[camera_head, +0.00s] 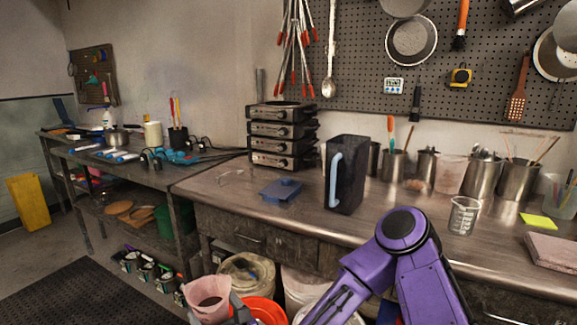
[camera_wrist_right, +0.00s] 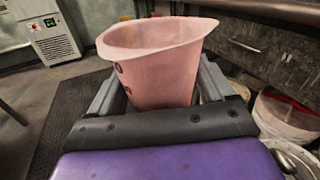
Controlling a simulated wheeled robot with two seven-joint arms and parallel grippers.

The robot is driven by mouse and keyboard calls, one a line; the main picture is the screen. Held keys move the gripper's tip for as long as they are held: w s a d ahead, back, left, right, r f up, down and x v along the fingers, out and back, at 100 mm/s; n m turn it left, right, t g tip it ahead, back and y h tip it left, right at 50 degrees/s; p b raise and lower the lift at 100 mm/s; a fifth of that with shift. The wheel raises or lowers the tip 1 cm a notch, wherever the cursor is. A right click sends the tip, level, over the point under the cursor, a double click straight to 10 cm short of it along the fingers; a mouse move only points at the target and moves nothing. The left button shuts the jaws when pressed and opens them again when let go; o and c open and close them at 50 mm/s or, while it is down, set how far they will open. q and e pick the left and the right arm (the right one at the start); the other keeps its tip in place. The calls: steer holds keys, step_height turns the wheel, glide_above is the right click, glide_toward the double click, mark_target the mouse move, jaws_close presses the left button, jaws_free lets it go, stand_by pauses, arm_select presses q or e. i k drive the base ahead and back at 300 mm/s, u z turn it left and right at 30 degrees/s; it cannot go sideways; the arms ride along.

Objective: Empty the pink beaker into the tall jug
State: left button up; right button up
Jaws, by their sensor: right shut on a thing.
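The pink beaker (camera_head: 206,287) is low at the bottom of the head view, in front of the bench and below its top. My right gripper (camera_head: 216,314) is shut on it. In the right wrist view the pink beaker (camera_wrist_right: 158,72) stands roughly upright between the two grey fingers of the gripper (camera_wrist_right: 157,90). A dark patch shows inside it in the head view; I cannot tell how full it is. The tall jug (camera_head: 349,178), dark with a light blue handle, stands upright on the bench, up and right of the beaker. Its inside is hidden. My left gripper is out of view.
A blue lidded box (camera_head: 282,190) lies left of the jug, with stacked grey devices (camera_head: 282,143) behind. Steel pots (camera_head: 393,164) stand close on its right. A glass beaker (camera_head: 464,215) is farther right. An orange-red bucket (camera_head: 265,311) and white buckets sit below the bench edge.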

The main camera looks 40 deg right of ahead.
mark_target(347, 154)
steer(key=u, duration=0.15)
steer(key=k, duration=0.85)
steer(key=z, duration=1.35)
steer(key=i, duration=0.45)
steer(key=u, duration=0.05)
